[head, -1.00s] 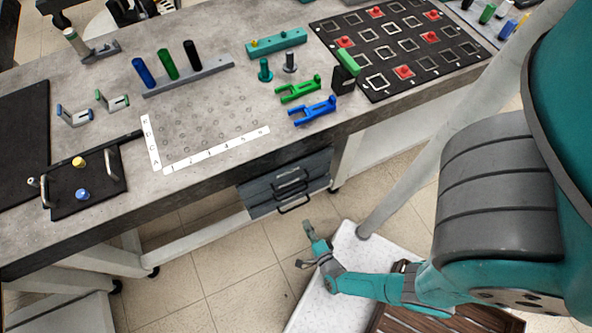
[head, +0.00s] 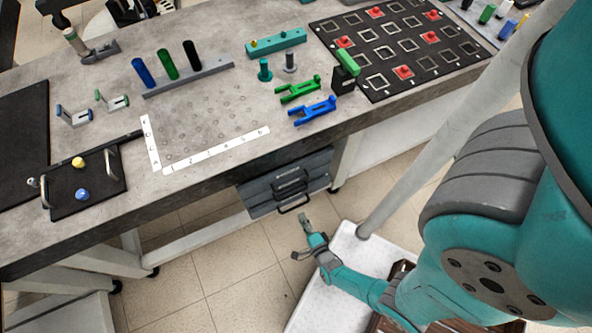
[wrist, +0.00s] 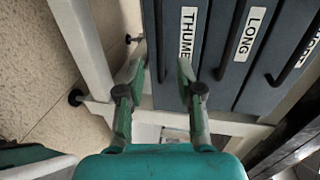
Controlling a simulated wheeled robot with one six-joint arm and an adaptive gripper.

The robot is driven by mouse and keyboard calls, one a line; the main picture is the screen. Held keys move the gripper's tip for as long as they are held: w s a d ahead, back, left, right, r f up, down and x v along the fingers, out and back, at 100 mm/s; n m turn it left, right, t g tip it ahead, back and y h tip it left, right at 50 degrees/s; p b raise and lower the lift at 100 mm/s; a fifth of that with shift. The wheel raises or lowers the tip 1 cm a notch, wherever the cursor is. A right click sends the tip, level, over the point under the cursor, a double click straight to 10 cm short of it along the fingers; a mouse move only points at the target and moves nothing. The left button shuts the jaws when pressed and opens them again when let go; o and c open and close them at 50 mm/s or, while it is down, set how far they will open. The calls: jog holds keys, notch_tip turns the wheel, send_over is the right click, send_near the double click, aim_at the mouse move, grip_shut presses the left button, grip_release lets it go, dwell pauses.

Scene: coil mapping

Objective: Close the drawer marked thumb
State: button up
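The drawer marked THUMB (wrist: 172,75) is a dark grey front with a white label. In the wrist view it is the leftmost of the labelled fronts, beside the one marked LONG (wrist: 245,35). In the head view the grey drawer unit (head: 262,197) hangs under the table, with black handles (head: 293,207) on its front. I cannot tell how far the THUMB drawer stands out. My gripper (wrist: 160,70) is open and empty, its two fingers in front of the THUMB front. In the head view my gripper (head: 303,237) is just below the unit; contact cannot be judged.
The worktable (head: 205,85) above carries pegs, blue and green forks and a black board (head: 410,65) with red pieces. White table legs (head: 345,155) flank the unit. A third labelled front (wrist: 305,50) lies at the right in the wrist view. Tiled floor (head: 215,265) is open at left.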

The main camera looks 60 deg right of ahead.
aim_at(296, 207)
jog(key=shift+x, duration=3.6)
jog(key=shift+c, duration=0.3)
grip_shut()
